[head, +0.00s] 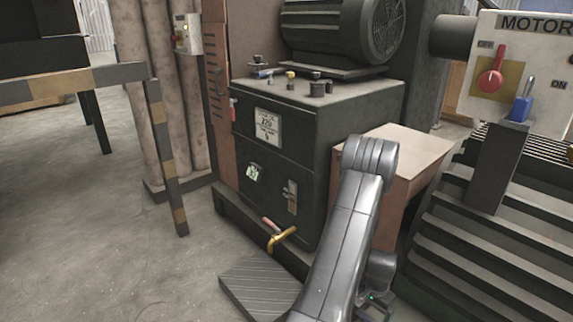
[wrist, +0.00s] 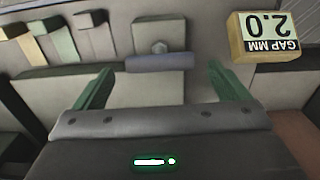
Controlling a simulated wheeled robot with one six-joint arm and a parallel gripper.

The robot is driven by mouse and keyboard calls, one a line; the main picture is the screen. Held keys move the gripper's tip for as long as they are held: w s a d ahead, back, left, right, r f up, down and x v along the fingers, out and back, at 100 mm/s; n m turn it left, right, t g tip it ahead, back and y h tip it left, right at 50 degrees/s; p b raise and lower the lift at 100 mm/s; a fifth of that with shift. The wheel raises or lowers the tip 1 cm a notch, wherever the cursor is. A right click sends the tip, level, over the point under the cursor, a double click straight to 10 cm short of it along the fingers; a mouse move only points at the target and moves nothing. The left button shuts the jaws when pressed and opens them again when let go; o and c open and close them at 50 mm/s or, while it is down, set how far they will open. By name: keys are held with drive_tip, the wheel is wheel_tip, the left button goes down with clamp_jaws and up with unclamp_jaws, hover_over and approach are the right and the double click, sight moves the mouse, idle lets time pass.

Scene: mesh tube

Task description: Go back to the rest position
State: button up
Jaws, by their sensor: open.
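My gripper (wrist: 160,68) shows in the wrist view with its two green fingers wide apart and nothing held between them. The fingers are hard to make out there.
A dark machine cabinet (head: 275,160) with a motor (head: 345,30) stands behind my arm. A wooden box (head: 415,150) and a ribbed unit (head: 465,250) are at right. A yellow block marked 2.0 (wrist: 264,38) shows in the wrist view. Floor (head: 120,240) at left is clear.

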sight(368, 317)
wheel_tip(368, 317, down, 6)
drive_tip(key=shift+b, duration=0.85)
drive_tip(key=shift+r, duration=0.15)
